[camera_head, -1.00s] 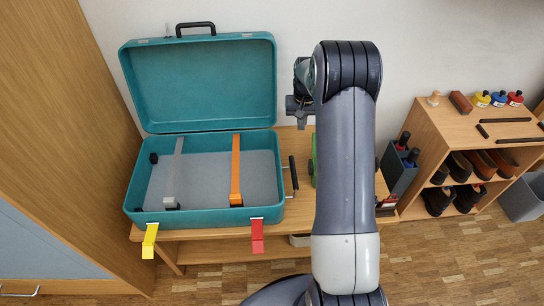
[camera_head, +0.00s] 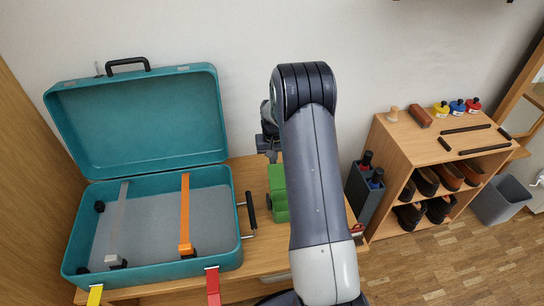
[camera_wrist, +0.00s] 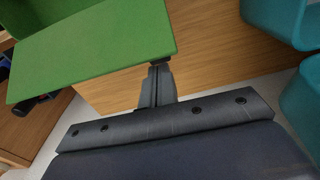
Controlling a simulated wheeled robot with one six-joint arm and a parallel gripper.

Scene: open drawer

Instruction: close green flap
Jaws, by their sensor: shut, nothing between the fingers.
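A green object (camera_head: 278,190) stands on the wooden bench right of the teal suitcase, partly hidden behind my arm in the head view. In the wrist view its flat green flap (camera_wrist: 95,50) fills the upper left, with a darker green part behind it. My gripper (camera_wrist: 158,72) is shut and empty, its fingertips at the flap's lower right edge; I cannot tell whether they touch. In the head view my gripper (camera_head: 268,150) is small and dark, just above the green object.
The open teal suitcase (camera_head: 140,120) has its lid up, with grey and orange straps inside and a black handle (camera_head: 251,210) facing the green object. A dark bottle holder (camera_head: 365,190) and a shoe shelf (camera_head: 400,150) stand on the right. A wall rises behind.

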